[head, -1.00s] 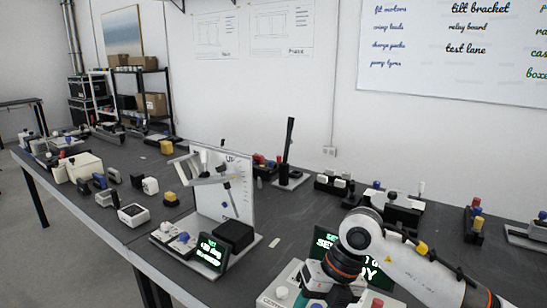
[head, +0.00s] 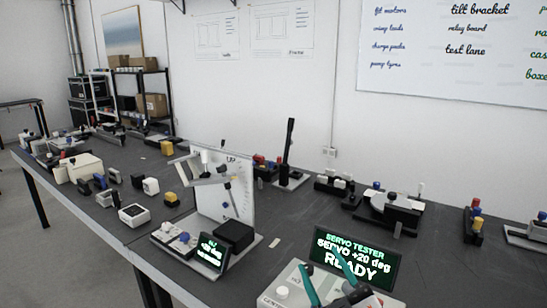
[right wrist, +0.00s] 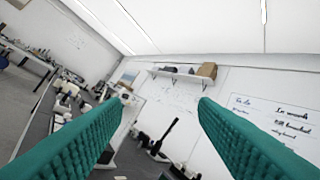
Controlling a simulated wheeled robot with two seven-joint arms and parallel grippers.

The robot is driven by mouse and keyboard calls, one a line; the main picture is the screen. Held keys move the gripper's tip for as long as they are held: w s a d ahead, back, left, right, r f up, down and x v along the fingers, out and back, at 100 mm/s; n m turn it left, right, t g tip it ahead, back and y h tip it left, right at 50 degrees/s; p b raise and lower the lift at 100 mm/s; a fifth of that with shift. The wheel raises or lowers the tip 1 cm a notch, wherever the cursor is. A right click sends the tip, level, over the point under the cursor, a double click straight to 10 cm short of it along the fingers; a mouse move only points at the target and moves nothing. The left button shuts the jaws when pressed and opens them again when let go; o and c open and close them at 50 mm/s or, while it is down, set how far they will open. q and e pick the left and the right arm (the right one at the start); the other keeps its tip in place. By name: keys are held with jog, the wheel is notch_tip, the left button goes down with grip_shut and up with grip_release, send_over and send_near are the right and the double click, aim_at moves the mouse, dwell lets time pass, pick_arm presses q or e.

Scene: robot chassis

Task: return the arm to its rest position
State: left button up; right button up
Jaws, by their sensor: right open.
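My right gripper (head: 318,259) shows at the bottom of the head view, in front of the servo tester. Its two teal fingers stand apart with nothing between them, and they point upward and away. In the right wrist view the fingers of my right gripper (right wrist: 161,100) are spread wide, with the wall and ceiling beyond. The servo tester's display (head: 355,258) reads "SERVO +20 deg READY" and is partly covered by a finger. The tester's pale base (head: 283,293) is partly hidden by the gripper. My left gripper is not in view.
The dark workbench (head: 300,215) carries a white tilt panel (head: 240,190) with a small screen (head: 211,251). A black upright post (head: 290,150) and several small devices stand behind. A shelf (right wrist: 185,73) and whiteboard show in the right wrist view.

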jog(key=s+d+f+m+g+h, duration=0.3)
jog(key=s+d+f+g, duration=0.1)
jog(key=f, duration=0.4)
jog(key=s+d+f+m+g+h, duration=0.3)
jog(key=f, duration=0.4)
jog(key=s+d+f+m+g+h, duration=0.3)
jog(key=s+d+f+g, duration=0.1)
jog(key=f, duration=0.4)
jog(key=s+f+g, duration=0.7)
jog(key=s, duration=0.6)
notch_tip(320, 180, down, 25)
jog(key=s, duration=0.2)
jog(key=s+d+f+g, duration=0.1)
jog(key=s+f, duration=0.6)
jog(key=s, duration=0.1)
jog(key=s+d+f+g+p, duration=0.1)
jog(key=s+d+f, duration=0.1)
jog(key=s+f, duration=0.6)
jog(key=shift+d+n+y, duration=0.3)
jog(key=shift+c, duration=0.3)
